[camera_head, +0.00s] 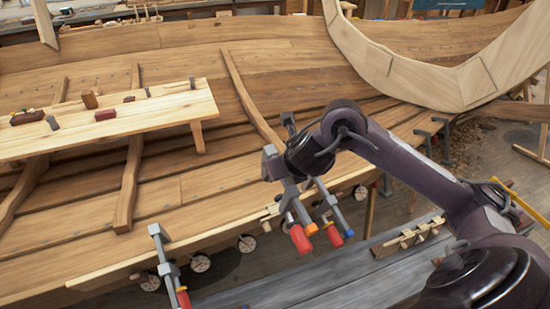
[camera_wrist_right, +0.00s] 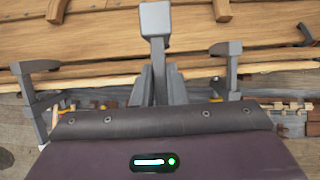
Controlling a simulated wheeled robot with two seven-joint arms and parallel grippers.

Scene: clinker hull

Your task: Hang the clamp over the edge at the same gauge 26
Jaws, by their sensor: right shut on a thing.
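My right gripper (camera_head: 290,180) is at the near edge of the wooden hull, shut on a grey clamp (camera_wrist_right: 155,22). The clamp's bar stands up between the fingers in the right wrist view, with its head over the planks. In the head view, two grey bars with red handles (camera_head: 301,239) overlap at my gripper, and I cannot tell for sure which is held. Another clamp (camera_head: 165,262) hangs on the edge to the left; the wrist view shows clamps at left (camera_wrist_right: 38,95) and right (camera_wrist_right: 233,72). Gauge marks are not readable. My left gripper is not in view.
A plank bench (camera_head: 150,118) with small tools stands at left in the hull. A large curved pale wooden frame (camera_head: 430,80) is at upper right. More grey clamps (camera_head: 424,140) are on the edge farther right. A grey surface (camera_head: 300,285) lies below the hull edge.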

